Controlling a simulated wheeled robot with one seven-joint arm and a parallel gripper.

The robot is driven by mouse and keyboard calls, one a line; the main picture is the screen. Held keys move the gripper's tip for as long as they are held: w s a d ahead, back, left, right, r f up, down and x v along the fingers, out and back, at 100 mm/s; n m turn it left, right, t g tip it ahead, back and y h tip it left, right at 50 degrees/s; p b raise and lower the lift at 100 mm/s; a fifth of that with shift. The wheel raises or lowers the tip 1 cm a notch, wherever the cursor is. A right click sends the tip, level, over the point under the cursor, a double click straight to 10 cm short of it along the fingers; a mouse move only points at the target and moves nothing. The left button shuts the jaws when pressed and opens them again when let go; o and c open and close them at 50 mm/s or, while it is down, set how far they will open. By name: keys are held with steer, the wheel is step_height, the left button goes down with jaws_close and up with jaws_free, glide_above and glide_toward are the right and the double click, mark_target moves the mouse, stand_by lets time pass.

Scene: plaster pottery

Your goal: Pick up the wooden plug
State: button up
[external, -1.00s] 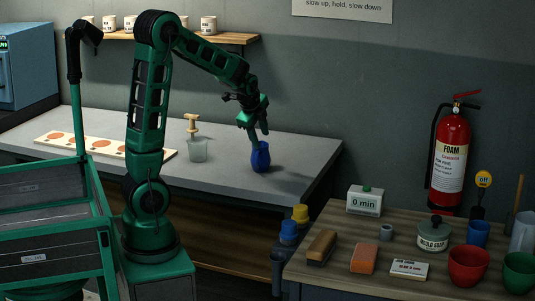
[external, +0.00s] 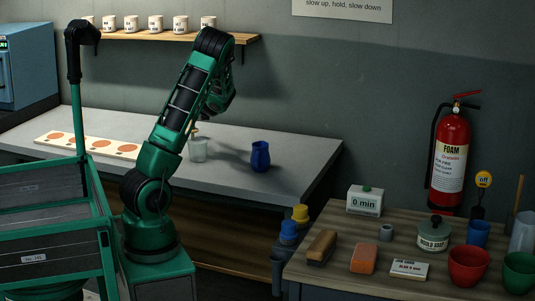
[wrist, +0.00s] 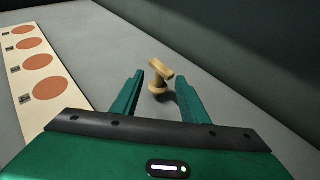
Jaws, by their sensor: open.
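The wooden plug (wrist: 158,76) is a tan T-shaped piece with a crossbar on a short stem. In the wrist view it shows between and slightly beyond the fingertips of my gripper (wrist: 160,79). The green fingers are spread apart, with nothing held between them. In the external view only a bit of the plug (external: 195,128) shows beside my arm, above a clear glass jar (external: 198,149). My gripper is hidden behind my arm there. I cannot tell how deep the plug sits in the jar.
A blue vase (external: 260,157) stands on the grey table (external: 225,185), right of the jar. A pale board with orange discs (external: 105,147) lies at the left. A shelf with white cups (external: 155,24) hangs on the wall behind. Bare table lies around the jar.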

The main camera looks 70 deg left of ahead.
step_height(320, 180, down, 6)
steer(key=shift+r, duration=0.2)
steer(key=shift+a+f, duration=0.2)
steer(key=shift+a, duration=0.05)
steer(key=x, duration=0.5)
steer(key=shift+w+r+x, duration=0.1)
steer(key=shift+r+x, duration=0.05)
steer(key=shift+x, duration=0.7)
steer(key=shift+w+r+x, duration=0.1)
steer(key=shift+r+x, duration=0.05)
steer(key=shift+x, duration=0.75)
steer(key=shift+r+x, duration=0.15)
steer(key=shift+x, duration=0.7)
steer(key=shift+a, duration=0.2)
jaws_close()
